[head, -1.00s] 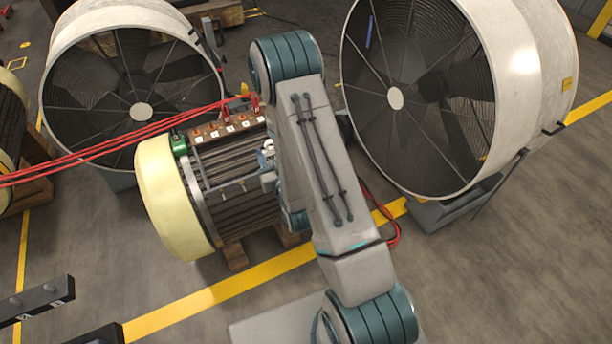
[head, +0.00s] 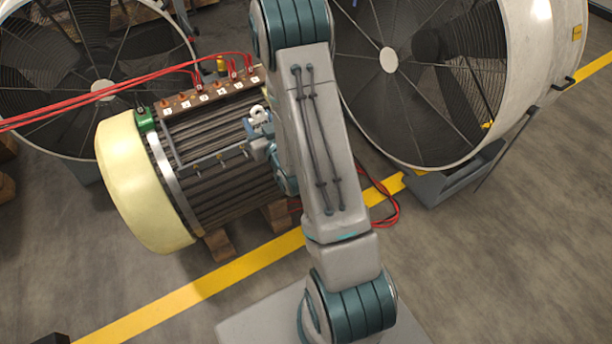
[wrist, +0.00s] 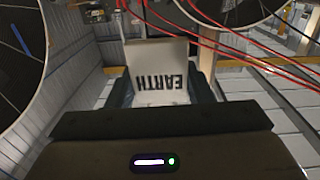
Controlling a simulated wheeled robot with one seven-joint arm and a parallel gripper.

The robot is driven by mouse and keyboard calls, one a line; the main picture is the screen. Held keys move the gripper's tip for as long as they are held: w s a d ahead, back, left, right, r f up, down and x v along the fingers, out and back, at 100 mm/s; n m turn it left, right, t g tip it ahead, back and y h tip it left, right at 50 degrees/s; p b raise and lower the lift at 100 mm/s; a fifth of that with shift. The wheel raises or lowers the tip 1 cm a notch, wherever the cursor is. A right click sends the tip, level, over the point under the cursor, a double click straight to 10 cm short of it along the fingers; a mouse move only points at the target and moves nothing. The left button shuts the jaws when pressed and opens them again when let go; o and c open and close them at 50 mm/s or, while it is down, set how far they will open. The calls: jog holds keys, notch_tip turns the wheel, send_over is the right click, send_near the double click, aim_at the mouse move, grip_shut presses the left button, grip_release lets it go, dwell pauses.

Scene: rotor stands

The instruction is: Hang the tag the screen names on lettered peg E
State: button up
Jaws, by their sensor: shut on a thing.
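In the wrist view my gripper (wrist: 162,92) is shut on a white tag (wrist: 158,60) with the black word EARTH, upside down in the picture. In the head view my arm hides most of the gripper; a blue-grey part (head: 262,138) shows beside the motor's right side. A brown strip (head: 185,103) on top of the motor carries several terminals with small white labels, too small to read. A thin bar with small studs (head: 220,156) runs along the motor's side. Peg E and the screen cannot be identified.
The motor (head: 140,185) has a cream end cover and stands on wooden blocks (head: 218,243). Red cables (head: 120,93) run across to its terminals. Large fans stand behind left (head: 102,90) and right (head: 530,90). Floor at the lower right is clear.

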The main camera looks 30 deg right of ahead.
jog(key=s+d+f+b, duration=0.1)
jog(key=d+f+b, duration=0.5)
jog(key=f+b, duration=0.4)
jog(key=s+d+f+b, duration=0.2)
jog(key=d+f+b, duration=0.4)
jog(key=f+b, duration=0.5)
jog(key=b, duration=0.7)
jog(key=shift+d, duration=0.15)
jog(key=shift+w, duration=0.1)
jog(key=w+p, duration=0.1)
jog(key=w, duration=1)
jog(key=shift+w+a+f, duration=0.2)
jog(key=shift+a+f, duration=0.05)
jog(key=shift+f, duration=0.15)
jog(key=shift+w, duration=0.1)
jog(key=shift+f+b, duration=0.25)
jog(key=shift+b, duration=0.25)
dwell(0.6)
